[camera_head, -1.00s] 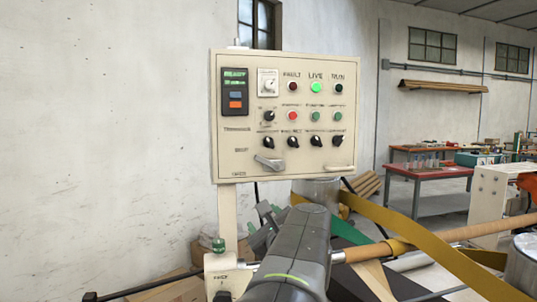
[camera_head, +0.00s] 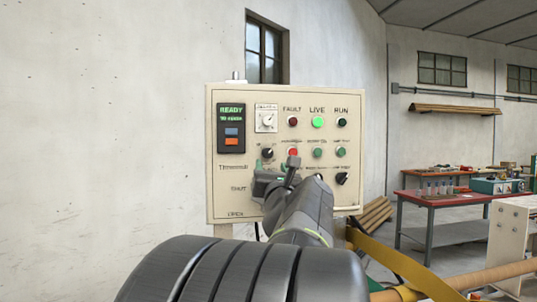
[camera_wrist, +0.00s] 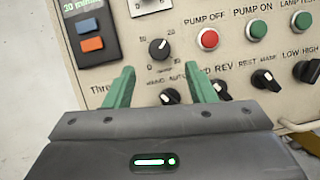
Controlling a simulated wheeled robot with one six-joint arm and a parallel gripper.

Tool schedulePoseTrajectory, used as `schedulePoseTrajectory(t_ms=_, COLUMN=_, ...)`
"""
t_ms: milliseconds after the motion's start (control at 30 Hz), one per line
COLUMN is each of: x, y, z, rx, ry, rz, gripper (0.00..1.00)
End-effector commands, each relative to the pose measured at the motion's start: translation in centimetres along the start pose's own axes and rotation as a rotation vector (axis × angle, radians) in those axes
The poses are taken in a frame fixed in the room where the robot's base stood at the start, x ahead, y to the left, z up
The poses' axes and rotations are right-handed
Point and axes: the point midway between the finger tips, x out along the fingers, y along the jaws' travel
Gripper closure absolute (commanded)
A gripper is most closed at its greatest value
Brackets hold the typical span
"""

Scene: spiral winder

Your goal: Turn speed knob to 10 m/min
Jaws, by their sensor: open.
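The speed knob (camera_head: 267,153) is a black round knob on the cream control panel (camera_head: 333,195), left of the red button. In the wrist view, the knob (camera_wrist: 160,49) has a scale with 10, 20, 0 and 30 around it, and its pale mark points up and to the right, towards 20. My gripper (camera_wrist: 160,76) is open, its two green fingers spread just below the knob in that picture, with nothing between them. In the head view, my gripper (camera_head: 274,175) is in front of the panel and hides part of its lower rows.
A display (camera_head: 231,128) reads READY, with a smaller line below. The red pump-off button (camera_wrist: 208,39) and green pump-on button (camera_wrist: 257,29) are right of the knob. Black selector switches (camera_wrist: 222,91) lie close beside the right finger. A red table (camera_head: 440,200) stands at the right.

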Motion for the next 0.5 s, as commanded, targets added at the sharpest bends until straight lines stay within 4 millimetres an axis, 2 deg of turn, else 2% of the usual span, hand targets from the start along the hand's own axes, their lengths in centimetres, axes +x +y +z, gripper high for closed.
schedulePoseTrajectory(t_ms=33, x=1.2, y=0.1, z=0.1, rx=0.001, ry=0.002, rz=0.001, gripper=0.5)
schedulePoseTrajectory(t_ms=200, x=4.1, y=0.1, z=0.1, rx=0.001, ry=0.002, rz=0.0, gripper=0.5)
schedulePoseTrajectory(t_ms=333, x=5.6, y=0.0, z=0.1, rx=-0.001, ry=0.001, rz=0.001, gripper=0.5)
schedulePoseTrajectory(t_ms=500, x=6.5, y=0.1, z=0.0, rx=-0.001, ry=0.0, rz=0.001, gripper=0.5)
